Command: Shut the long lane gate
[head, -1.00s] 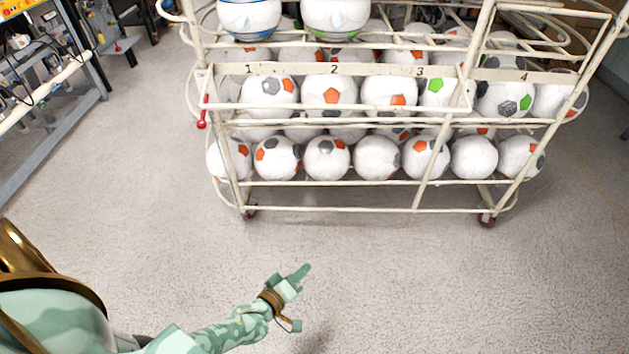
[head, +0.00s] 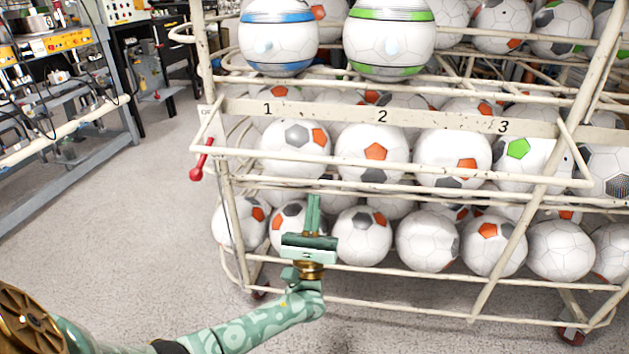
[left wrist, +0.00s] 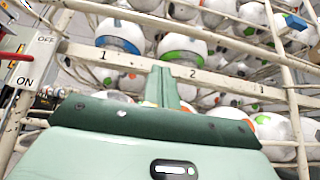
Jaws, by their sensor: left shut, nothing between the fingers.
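The cream ball rack (head: 360,113) carries a white strip numbered 1, 2 and 3. A long cream front bar (head: 390,172) runs across the rack below the strip; I cannot tell whether this bar is the lane gate. A red-handled lever (head: 201,160) hangs downward at the rack's left post. The left wrist view shows an OFF label (left wrist: 45,40) above an ON label (left wrist: 25,82) beside that post. My left gripper (head: 313,204) is shut and empty, pointing up in front of the rack's lower balls. Its fingers (left wrist: 164,85) also show in the left wrist view. My right gripper is out of view.
Several white balls with coloured patches (head: 372,150) fill the rack's tiers. A blue-banded ball (head: 278,40) and a green-banded ball (head: 389,40) sit on top. A grey workbench (head: 75,165) stands at the left. The floor (head: 130,230) between them is clear.

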